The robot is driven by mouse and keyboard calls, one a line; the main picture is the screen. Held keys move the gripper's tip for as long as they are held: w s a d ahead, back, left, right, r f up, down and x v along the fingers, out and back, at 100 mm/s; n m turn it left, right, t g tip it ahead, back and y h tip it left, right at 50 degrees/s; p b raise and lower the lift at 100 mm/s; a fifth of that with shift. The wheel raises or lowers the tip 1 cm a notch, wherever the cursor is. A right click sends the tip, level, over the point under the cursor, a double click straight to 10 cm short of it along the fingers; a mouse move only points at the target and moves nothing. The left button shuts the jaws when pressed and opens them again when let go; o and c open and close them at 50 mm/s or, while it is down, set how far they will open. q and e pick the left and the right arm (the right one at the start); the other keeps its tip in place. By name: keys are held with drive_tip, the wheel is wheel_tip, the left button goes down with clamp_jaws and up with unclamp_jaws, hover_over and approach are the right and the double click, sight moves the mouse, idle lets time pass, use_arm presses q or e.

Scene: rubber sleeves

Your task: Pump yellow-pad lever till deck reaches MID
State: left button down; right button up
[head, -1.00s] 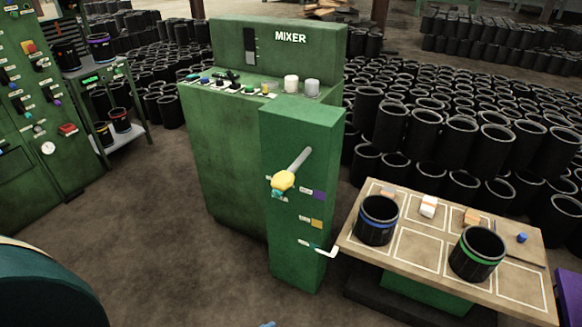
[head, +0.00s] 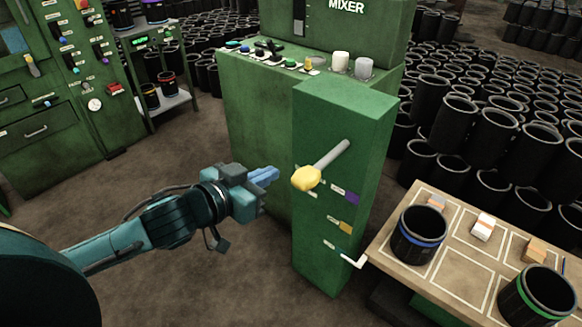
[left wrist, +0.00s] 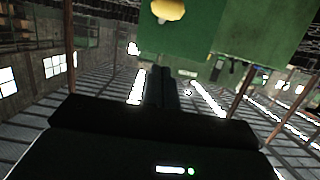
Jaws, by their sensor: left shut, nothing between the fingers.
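The lever (head: 331,155) sticks out of the green post (head: 370,125) and ends in a yellow pad (head: 306,178). The pad also shows at the top of the left wrist view (left wrist: 167,10). A white pointer (head: 353,261) at the post's lower edge is by the wooden deck (head: 383,262). My left gripper (head: 276,174) is shut and empty, a little left of the yellow pad and apart from it. My right gripper is not in view.
A black sleeve with a blue band (head: 418,236) and one with a green band (head: 537,298) stand on the deck. The green mixer cabinet (head: 250,130) stands behind the post. Stacked black sleeves fill the right background. Bare floor lies left of the post.

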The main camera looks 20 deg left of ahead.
use_arm(q)
drive_tip(key=shift+r, duration=0.2)
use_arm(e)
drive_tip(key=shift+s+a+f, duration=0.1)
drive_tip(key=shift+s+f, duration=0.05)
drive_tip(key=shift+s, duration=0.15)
use_arm(q)
drive_tip(key=p, duration=0.1)
hover_over(297, 180)
drive_tip(key=f, duration=0.2)
drive_tip(key=shift+w+d+f, duration=0.1)
drive_tip(key=shift+w+f, duration=0.1)
drive_tip(key=shift+f, duration=0.15)
drive_tip(key=f, duration=0.2)
drive_tip(key=shift+s+f, duration=0.2)
drive_tip(key=shift+f, duration=0.75)
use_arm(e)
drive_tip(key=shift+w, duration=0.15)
